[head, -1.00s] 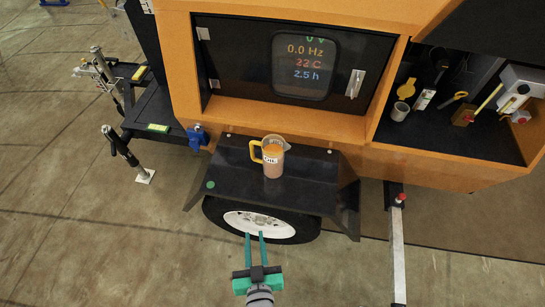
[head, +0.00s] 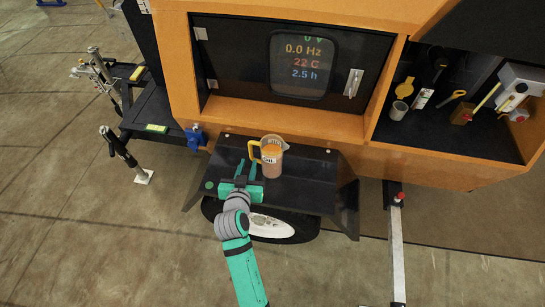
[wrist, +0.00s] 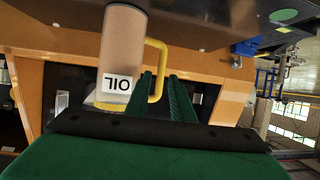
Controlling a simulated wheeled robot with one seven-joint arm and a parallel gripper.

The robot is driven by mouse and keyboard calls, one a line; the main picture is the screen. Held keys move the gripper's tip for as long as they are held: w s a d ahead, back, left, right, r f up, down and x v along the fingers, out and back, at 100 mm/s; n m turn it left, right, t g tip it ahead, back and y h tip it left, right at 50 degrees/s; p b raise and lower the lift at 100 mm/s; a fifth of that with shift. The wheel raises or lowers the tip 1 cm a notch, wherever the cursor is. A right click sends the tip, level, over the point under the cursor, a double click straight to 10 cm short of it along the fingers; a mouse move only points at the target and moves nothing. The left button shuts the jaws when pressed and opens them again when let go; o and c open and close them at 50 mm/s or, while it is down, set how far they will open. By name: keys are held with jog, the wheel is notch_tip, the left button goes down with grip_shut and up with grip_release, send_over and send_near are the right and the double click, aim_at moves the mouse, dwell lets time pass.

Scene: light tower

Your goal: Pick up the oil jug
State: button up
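The oil jug (head: 271,158) is a clear measuring jug with brown liquid, a white OIL label and a yellow handle on its left. It stands upright on the black fender. My gripper (head: 247,168) is open over the fender, with its two fingers close to the handle side of the jug. In the wrist view the jug (wrist: 122,50) appears upside down at the upper left. Its yellow handle (wrist: 160,60) shows in line with the gap between the fingers. I cannot tell whether the fingertips reach the handle or touch it.
The black fender (head: 310,185) sits over a wheel (head: 272,228), below an orange housing with a display (head: 303,65). An open compartment (head: 440,140) at the right holds several tools. A jack post (head: 395,240) stands right of the fender.

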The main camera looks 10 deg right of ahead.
aim_at(251, 153)
jog(key=x, duration=0.3)
jog(key=shift+w+a+f, duration=0.1)
jog(key=shift+a, duration=0.15)
jog(key=shift+x, duration=2.8)
jog(key=shift+d, duration=0.15)
jog(key=shift+c, duration=0.6)
grip_shut()
